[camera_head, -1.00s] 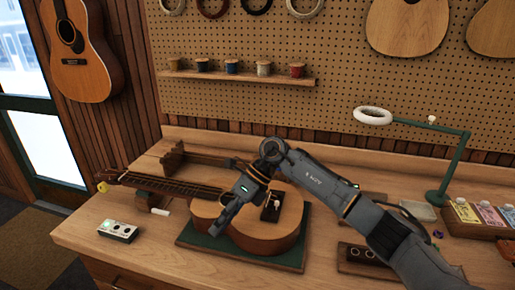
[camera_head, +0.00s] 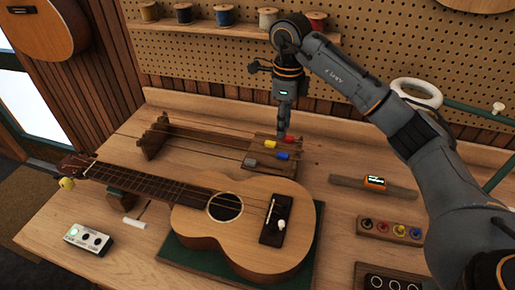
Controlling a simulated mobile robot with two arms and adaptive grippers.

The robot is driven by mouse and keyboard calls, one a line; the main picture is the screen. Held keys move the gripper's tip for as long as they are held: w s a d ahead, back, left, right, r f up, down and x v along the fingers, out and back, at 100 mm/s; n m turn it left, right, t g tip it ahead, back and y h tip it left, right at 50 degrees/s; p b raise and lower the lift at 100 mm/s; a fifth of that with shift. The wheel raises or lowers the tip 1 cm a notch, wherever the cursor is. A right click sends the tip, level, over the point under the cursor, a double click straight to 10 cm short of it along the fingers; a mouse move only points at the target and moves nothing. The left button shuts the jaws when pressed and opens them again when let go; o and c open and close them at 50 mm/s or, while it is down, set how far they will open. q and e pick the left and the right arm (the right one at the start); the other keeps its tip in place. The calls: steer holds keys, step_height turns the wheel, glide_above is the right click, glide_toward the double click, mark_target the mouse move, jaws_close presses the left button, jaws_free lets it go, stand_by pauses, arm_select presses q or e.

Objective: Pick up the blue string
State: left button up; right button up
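I cannot make out a blue string for sure. A small dark bluish bit seems to show beside the yellow piece, partly by my gripper. My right gripper (camera_head: 283,132) points straight down at the back of this rack, its tips close to the yellow piece. Its fingers look close together, seen nearly edge-on, and I cannot tell whether anything is between them. A blue spool (camera_head: 224,15) stands on the pegboard shelf. My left gripper is out of view.
A ukulele (camera_head: 190,222) lies on a green mat (camera_head: 185,262) in front of the rack. A small pedal-like box (camera_head: 88,240) is at the left. A strip with an orange device (camera_head: 375,183) and a block of coloured knobs (camera_head: 368,223) lie at the right, near my arm.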

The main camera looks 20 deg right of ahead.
glide_above(282, 154)
step_height(282, 154, down, 4)
steer(key=shift+a+f+p, duration=0.1)
steer(key=shift+a+p, duration=0.05)
steer(key=shift+p, duration=0.2)
steer(key=shift+f, duration=0.45)
steer(key=f+p, duration=0.2)
steer(key=f, duration=0.2)
steer(key=shift+d+f+p, duration=0.2)
steer(key=shift+p, duration=0.15)
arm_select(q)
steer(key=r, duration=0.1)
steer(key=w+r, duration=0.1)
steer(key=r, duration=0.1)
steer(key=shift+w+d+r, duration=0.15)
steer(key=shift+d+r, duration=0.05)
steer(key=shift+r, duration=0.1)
arm_select(e)
steer(key=shift+f, duration=0.2)
steer(key=c, duration=0.6)
